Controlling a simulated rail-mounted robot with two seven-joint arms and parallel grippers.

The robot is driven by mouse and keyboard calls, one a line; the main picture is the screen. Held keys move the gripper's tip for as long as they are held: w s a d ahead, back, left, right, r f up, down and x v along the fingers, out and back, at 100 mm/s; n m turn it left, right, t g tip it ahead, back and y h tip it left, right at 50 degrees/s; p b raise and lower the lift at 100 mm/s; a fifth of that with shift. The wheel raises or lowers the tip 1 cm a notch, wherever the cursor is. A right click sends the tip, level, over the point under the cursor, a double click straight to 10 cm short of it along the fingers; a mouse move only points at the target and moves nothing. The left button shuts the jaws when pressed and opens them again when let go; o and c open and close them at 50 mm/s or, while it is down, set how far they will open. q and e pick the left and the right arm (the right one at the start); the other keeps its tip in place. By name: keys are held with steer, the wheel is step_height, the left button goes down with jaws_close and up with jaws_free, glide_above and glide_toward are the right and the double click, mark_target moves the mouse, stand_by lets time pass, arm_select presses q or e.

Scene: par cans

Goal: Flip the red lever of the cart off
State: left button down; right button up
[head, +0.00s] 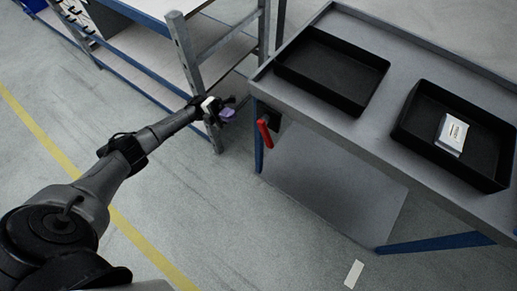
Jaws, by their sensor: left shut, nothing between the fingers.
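The cart (330,122) is a grey-topped table with blue legs on the right of the head view. Its red lever (265,133) sits on a dark mount at the cart's left corner, and its handle hangs down roughly upright. My left arm reaches in from the lower left. My left gripper (229,107) is to the left of the red lever and a little above it in the picture, with a clear gap between them. It is shut and empty. Its fingertips are small and dark in this view. My right gripper is out of view.
Two black trays stand on the cart: an empty one (287,68) and one (408,142) holding a white packet (451,134). A grey and blue rack (187,55) stands just behind my left gripper. A pale strip (353,273) lies on the floor.

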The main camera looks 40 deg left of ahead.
arm_select(q)
steer(key=m+g+b, duration=0.1)
steer(key=m+b, duration=0.1)
glide_toward(266, 143)
steer(key=x, duration=0.6)
steer(key=shift+w+d+y+b, duration=0.35)
steer(key=shift+y, duration=0.05)
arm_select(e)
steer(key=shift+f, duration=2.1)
arm_select(q)
steer(key=shift+d, duration=0.1)
steer(key=shift+d, duration=0.55)
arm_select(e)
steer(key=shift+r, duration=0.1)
